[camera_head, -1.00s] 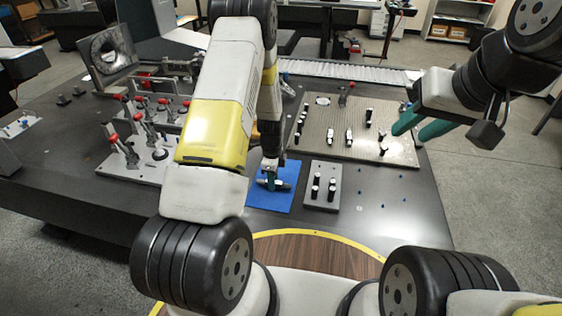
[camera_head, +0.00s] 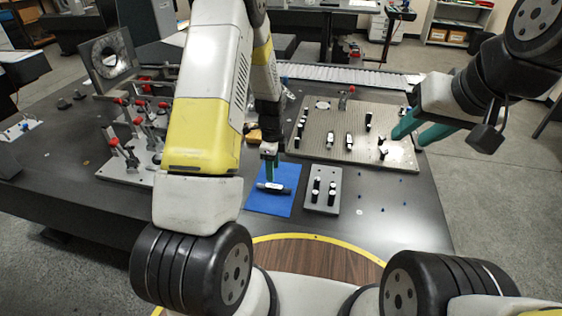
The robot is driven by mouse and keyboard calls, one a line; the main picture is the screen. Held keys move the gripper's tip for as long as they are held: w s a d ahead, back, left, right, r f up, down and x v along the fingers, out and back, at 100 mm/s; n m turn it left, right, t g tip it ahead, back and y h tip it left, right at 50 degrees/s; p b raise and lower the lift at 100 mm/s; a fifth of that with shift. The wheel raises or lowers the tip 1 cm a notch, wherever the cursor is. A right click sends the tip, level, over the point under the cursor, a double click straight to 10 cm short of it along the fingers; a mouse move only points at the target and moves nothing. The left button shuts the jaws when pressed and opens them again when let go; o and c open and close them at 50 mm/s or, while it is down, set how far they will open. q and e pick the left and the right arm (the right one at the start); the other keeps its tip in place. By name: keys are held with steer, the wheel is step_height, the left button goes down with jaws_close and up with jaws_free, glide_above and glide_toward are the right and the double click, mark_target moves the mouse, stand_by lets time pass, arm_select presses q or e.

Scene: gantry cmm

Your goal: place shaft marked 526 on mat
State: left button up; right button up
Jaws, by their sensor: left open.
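A blue mat (camera_head: 268,203) lies on the dark table in front of me. A shaft (camera_head: 273,188), dark with a pale middle band, lies on its side on the mat; its marking is too small to read. My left gripper (camera_head: 268,163) is open, just above the shaft and apart from it, pointing down over the mat's far part. My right gripper (camera_head: 421,128) has its green fingers spread apart, with nothing between them, above the right edge of the perforated plate.
A fixture plate with red-tipped clamps (camera_head: 127,175) stands at left. The table's front right is mostly clear.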

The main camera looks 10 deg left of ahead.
arm_select(q)
steer(key=s+d+r+n+t+h, duration=0.15)
steer(key=s+r+n, duration=0.25)
steer(key=r, duration=0.9)
steer(key=s+a+r+n+t, duration=0.15)
steer(key=s+r+n, duration=0.3)
steer(key=r, duration=0.75)
steer(key=s+d+r+n+t, duration=0.1)
steer(key=s+r+n, duration=0.3)
steer(key=s, duration=0.3)
steer(key=s+d+r+n+t, duration=0.1)
steer(key=s+r+n+t, duration=0.1)
steer(key=s+r+n, duration=0.3)
steer(key=s, duration=0.3)
steer(key=shift+s+r+h, duration=0.25)
steer(key=shift+h, duration=0.1)
